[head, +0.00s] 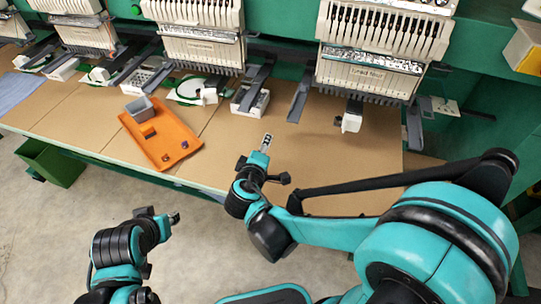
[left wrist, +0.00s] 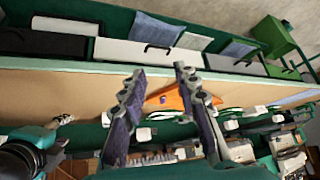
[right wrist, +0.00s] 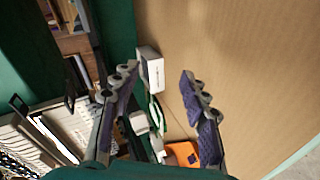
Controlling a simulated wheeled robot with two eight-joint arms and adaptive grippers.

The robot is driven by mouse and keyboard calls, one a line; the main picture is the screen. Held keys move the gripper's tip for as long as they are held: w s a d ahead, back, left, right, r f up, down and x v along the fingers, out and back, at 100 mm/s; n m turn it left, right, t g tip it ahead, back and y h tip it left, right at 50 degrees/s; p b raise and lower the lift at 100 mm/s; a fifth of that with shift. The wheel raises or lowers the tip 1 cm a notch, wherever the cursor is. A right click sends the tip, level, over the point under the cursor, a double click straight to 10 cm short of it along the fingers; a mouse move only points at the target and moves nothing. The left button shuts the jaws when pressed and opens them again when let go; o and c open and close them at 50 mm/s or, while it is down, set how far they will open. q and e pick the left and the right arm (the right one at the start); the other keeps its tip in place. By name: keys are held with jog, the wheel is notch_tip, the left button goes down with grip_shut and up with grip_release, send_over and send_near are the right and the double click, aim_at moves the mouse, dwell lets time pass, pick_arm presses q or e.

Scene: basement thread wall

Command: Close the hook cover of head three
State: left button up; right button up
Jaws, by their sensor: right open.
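The embroidery machine's heads stand in a row along the back in the head view. The nearest white head (head: 372,72) is at the right, with another head (head: 203,45) to its left. I cannot tell which is head three. Small white hook housings sit below, one at centre (head: 250,101) and one at right (head: 351,119); their cover positions are unclear. A white block (right wrist: 151,69) shows in the right wrist view. My right gripper (head: 266,143) is open and empty over the tan table, in front of the centre housing. My left gripper (head: 174,218) is open and empty before the table's front edge.
An orange tray (head: 174,137) with a grey bin (head: 140,109) and small items lies on the tan table (head: 75,128). Grey arms (head: 299,101) project below the heads. A green bin (head: 55,164) stands on the floor at left. The table's front right is bare.

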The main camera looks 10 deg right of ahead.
jog(key=shift+s+d+f+m+g, duration=0.1)
jog(key=shift+s+d+m+g, duration=0.45)
jog(key=shift+d, duration=0.35)
